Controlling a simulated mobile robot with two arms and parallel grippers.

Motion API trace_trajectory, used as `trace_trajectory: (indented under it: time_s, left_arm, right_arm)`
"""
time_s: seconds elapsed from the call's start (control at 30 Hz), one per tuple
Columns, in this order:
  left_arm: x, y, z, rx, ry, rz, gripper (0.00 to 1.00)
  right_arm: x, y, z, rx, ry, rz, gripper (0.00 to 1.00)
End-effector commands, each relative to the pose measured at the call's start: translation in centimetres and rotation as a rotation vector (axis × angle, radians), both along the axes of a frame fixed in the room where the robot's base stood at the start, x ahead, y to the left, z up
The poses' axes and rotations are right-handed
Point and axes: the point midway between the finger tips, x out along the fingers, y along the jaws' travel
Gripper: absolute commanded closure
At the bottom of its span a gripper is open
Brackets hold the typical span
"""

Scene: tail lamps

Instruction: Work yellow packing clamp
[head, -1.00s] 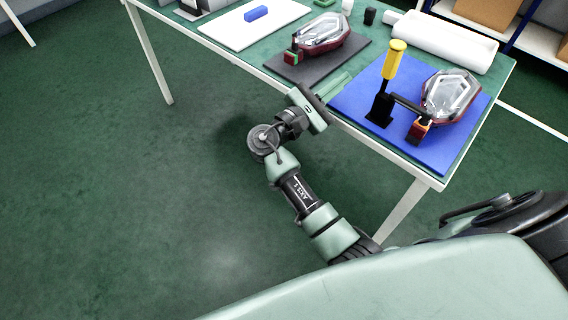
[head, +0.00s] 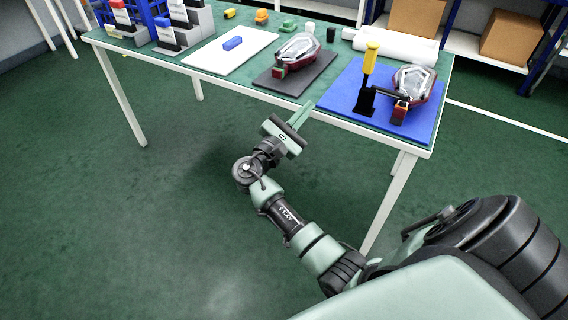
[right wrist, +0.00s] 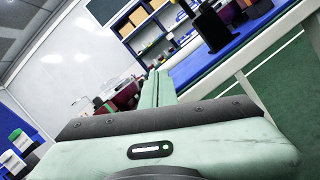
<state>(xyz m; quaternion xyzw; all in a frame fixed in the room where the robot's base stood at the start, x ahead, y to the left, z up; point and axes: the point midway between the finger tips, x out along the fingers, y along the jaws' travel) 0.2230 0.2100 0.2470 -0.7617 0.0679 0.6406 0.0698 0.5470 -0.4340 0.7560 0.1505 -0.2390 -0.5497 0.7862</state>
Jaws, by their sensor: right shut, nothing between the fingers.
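The yellow packing clamp has an upright yellow handle (head: 371,58) on a black body (head: 366,100). It stands on the blue mat (head: 345,93), its dark arm reaching right to the red-orange end of a tail lamp (head: 415,82). Whether the arm presses on the lamp is too small to tell. My right gripper (head: 303,112) is shut and empty at the table's front edge, left of the blue mat and apart from the clamp. In the right wrist view its fingers (right wrist: 155,88) are together, with the clamp's black body (right wrist: 212,27) beyond them, upper right. My left gripper is not in view.
A second tail lamp (head: 299,50) lies on a dark mat (head: 285,82). A white board (head: 215,58) holds a blue block (head: 233,43). A white roll (head: 395,46) lies behind the blue mat. Bins stand at the table's left end. The floor before the table is clear.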

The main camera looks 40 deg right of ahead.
Motion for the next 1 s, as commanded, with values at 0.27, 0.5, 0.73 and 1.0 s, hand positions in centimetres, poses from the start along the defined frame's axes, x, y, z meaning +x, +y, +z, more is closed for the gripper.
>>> trace_trajectory:
  time_s: [0.27,0.5,0.73,1.0]
  left_arm:
    - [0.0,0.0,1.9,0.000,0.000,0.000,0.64]
    - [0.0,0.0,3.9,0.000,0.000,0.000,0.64]
    - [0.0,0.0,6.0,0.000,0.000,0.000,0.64]
    - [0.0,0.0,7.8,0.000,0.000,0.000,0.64]
  right_arm:
    - [0.9,0.0,-2.8,0.088,0.034,0.075,1.00]
    - [1.4,0.6,-6.5,0.204,0.068,0.151,1.00]
    - [1.1,1.6,-11.0,0.351,0.096,0.220,1.00]
    - [0.1,2.8,-15.3,0.499,0.112,0.263,1.00]
